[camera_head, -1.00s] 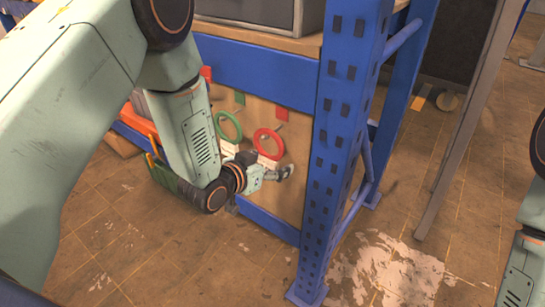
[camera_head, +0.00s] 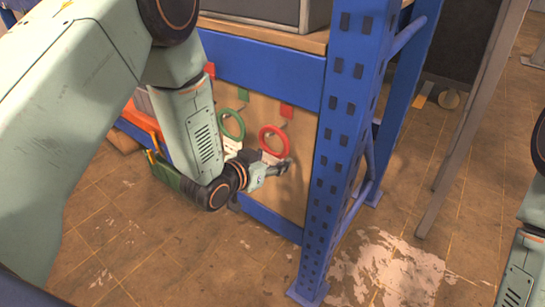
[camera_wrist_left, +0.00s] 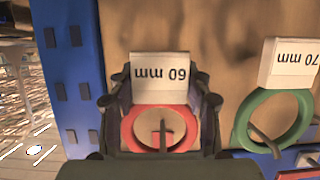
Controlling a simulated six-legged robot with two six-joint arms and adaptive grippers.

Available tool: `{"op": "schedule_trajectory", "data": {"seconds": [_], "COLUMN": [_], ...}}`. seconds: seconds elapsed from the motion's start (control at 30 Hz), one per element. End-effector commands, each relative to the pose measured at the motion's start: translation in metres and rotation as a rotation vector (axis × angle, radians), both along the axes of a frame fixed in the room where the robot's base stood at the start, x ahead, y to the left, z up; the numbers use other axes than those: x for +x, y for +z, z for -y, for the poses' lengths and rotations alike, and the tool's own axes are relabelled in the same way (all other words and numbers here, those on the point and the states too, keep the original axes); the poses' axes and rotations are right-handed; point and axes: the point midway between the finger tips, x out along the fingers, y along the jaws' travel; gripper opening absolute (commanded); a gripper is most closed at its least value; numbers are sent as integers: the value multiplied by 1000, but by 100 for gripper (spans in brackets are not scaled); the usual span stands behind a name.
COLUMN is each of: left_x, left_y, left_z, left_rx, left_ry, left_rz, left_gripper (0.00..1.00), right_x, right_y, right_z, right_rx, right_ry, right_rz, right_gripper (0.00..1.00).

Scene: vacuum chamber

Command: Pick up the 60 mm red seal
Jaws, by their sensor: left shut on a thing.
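The 60 mm red seal (camera_head: 274,140) is a red ring hanging on a peg on the wooden board of the blue rack. In the left wrist view the red ring (camera_wrist_left: 128,131) lies between my left fingers, with its white "60 mm" tag (camera_wrist_left: 160,66) upside down. My left gripper (camera_head: 284,167) is at the ring's lower end and shut on the seal; it also shows in the left wrist view (camera_wrist_left: 160,110). The peg still passes through the ring's opening. My right gripper is out of view.
A green ring (camera_head: 232,125), tagged "70 mm" in the left wrist view (camera_wrist_left: 290,64), hangs to the left in the head view. The blue rack post (camera_head: 340,160) stands close to the right. Red bins (camera_head: 140,118) are at the left. Floor in front is clear.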

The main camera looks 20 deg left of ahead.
Motion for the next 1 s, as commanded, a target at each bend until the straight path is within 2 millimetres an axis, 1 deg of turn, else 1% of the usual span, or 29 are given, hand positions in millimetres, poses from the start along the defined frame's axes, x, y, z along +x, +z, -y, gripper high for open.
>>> {"op": "schedule_trajectory", "data": {"seconds": [0.17,0.33,0.37,0.4,0.57,0.6,0.73,0.9,1.0], "left_x": [0,0,-9,-16,-51,-61,-91,-121,-136], "left_y": [15,41,35,34,34,34,35,35,35], "left_z": [0,0,-4,-7,-20,-23,-34,-46,-50], "left_rx": [-1,0,-1,-2,-4,-6,-7,-6,-5], "left_ry": [0,1,2,3,6,8,8,8,7], "left_rz": [2,3,-6,-6,-7,-8,-6,-5,-4], "left_gripper": [18,18,18,18,18,18,18,18,18], "right_x": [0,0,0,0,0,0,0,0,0], "right_y": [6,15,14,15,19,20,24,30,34], "right_z": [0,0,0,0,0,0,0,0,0], "right_rx": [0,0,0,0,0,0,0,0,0], "right_ry": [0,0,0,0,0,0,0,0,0], "right_rz": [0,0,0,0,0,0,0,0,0], "right_gripper": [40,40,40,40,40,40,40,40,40]}}
